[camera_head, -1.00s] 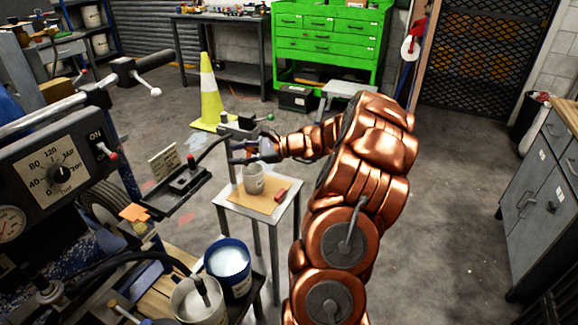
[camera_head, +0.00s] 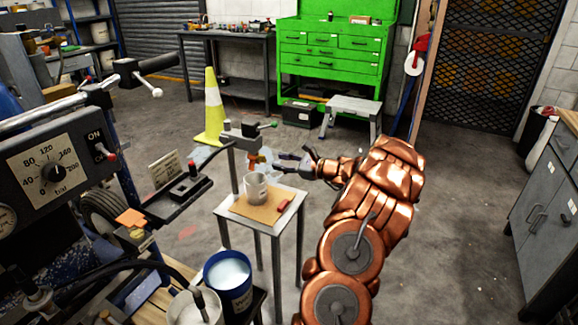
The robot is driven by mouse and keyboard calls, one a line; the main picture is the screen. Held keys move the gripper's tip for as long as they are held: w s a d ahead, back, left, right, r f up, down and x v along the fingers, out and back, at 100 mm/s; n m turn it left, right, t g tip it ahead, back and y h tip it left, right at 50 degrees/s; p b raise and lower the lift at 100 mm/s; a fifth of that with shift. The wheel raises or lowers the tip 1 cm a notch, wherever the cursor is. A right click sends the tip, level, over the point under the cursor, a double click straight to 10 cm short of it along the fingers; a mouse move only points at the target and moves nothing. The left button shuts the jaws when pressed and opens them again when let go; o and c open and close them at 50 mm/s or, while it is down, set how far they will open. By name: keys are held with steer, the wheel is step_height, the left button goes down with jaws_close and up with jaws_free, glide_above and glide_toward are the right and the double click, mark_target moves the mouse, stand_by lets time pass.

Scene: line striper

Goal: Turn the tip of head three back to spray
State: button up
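Which way the tip is turned is too small to tell. My gripper (camera_head: 281,164) is just to the right of the tip, its fingers apart and pointing left toward it. Nothing shows between the fingers, and they look clear of the tip.
A white cup (camera_head: 255,188) and a red block (camera_head: 284,205) sit on the small stand (camera_head: 233,217) under the head. A machine panel (camera_head: 60,170) is at the left, an open blue bucket (camera_head: 228,280) in front. A yellow cone (camera_head: 211,110) is behind. Floor to the right is clear.

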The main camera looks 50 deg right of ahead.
mark_target(265, 159)
steer(key=shift+x, duration=3.05)
jaws_close()
